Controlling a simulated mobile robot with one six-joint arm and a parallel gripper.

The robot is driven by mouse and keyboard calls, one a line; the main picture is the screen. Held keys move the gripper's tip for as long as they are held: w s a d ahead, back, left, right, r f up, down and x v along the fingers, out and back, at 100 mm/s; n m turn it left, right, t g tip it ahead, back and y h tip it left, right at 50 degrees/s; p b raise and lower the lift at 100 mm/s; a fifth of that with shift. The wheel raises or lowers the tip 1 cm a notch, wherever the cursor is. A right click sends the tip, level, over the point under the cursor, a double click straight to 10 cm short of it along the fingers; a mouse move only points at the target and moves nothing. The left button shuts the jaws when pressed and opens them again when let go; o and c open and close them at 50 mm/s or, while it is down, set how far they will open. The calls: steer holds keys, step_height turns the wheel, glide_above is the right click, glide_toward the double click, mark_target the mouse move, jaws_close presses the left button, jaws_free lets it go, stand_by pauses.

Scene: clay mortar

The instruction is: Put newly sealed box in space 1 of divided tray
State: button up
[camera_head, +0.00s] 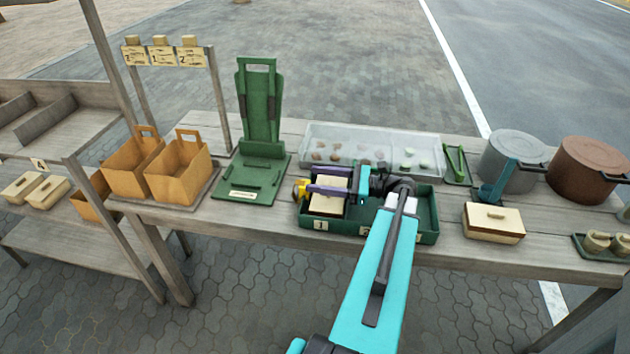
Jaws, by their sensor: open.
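The green divided tray (428,212) lies on the table, with a label "1" on its front left. A cream box (326,205) sits in the left compartment, above that label. My gripper (314,180) is open over this compartment, its purple fingers spread just above and at the far side of the box. Whether a finger touches the box cannot be told. My wrist and arm hide much of the tray's middle.
A clear bin (400,142) with small pieces stands behind the tray. A green stand (258,120) and two orange-brown baskets (178,170) are left. A grey pot (512,158) and brown pot (588,168) stand right. Bare tabletop shows between tray and right-hand box.

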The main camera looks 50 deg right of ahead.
steer(key=b+v, duration=0.2)
steer(key=v, duration=0.9)
steer(key=shift+b, duration=0.35)
steer(key=shift+s, duration=0.1)
